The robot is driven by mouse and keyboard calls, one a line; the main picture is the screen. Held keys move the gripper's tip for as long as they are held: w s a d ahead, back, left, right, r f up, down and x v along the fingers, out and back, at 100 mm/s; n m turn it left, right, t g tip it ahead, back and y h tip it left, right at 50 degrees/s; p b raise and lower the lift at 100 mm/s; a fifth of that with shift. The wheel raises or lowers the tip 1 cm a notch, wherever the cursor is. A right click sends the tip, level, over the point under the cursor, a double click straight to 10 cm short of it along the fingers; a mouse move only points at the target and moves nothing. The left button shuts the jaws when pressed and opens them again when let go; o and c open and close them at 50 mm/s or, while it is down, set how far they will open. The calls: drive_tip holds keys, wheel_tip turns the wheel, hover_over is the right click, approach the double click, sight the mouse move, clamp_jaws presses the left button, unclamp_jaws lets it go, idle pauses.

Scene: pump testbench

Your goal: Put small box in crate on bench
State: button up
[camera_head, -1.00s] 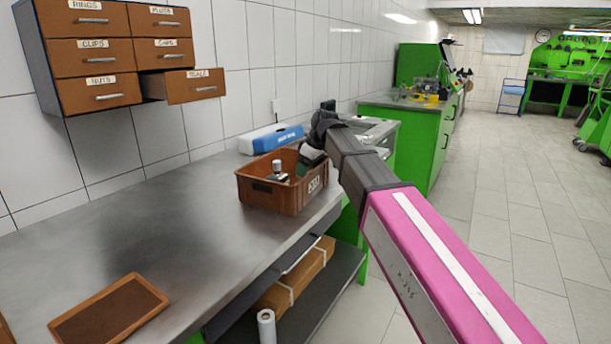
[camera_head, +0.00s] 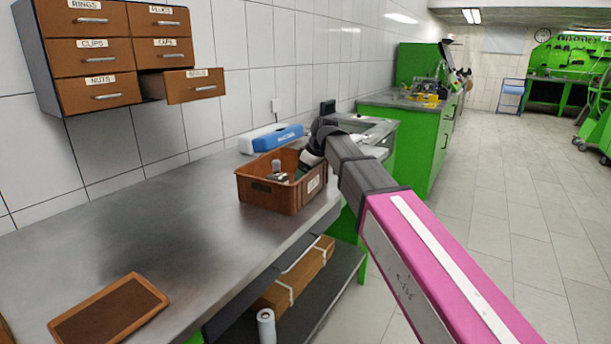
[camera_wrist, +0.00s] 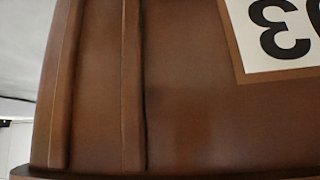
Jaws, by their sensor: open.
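The brown crate (camera_head: 268,196) stands on the metal bench near its right end, with a white label on its front side. Its wall (camera_wrist: 190,110) fills most of the wrist view, with part of the label upside down at upper right. My gripper (camera_head: 311,158) is at the crate's back right rim, small and partly hidden by my arm. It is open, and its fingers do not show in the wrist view. Inside the crate is a small grey-and-white item (camera_head: 277,168). I cannot pick out the small box with certainty.
A blue-and-white box (camera_head: 272,138) lies behind the crate by the wall. A brown tray (camera_head: 108,310) lies at the bench's front left. Drawers (camera_head: 130,55) hang above, one pulled out. A long cardboard box (camera_head: 300,275) is on the lower shelf. The bench middle is clear.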

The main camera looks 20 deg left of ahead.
drive_tip(key=v, duration=1.1)
drive_tip(key=shift+d+r, duration=0.2)
drive_tip(key=shift+r, duration=0.15)
drive_tip(key=shift+s, duration=0.1)
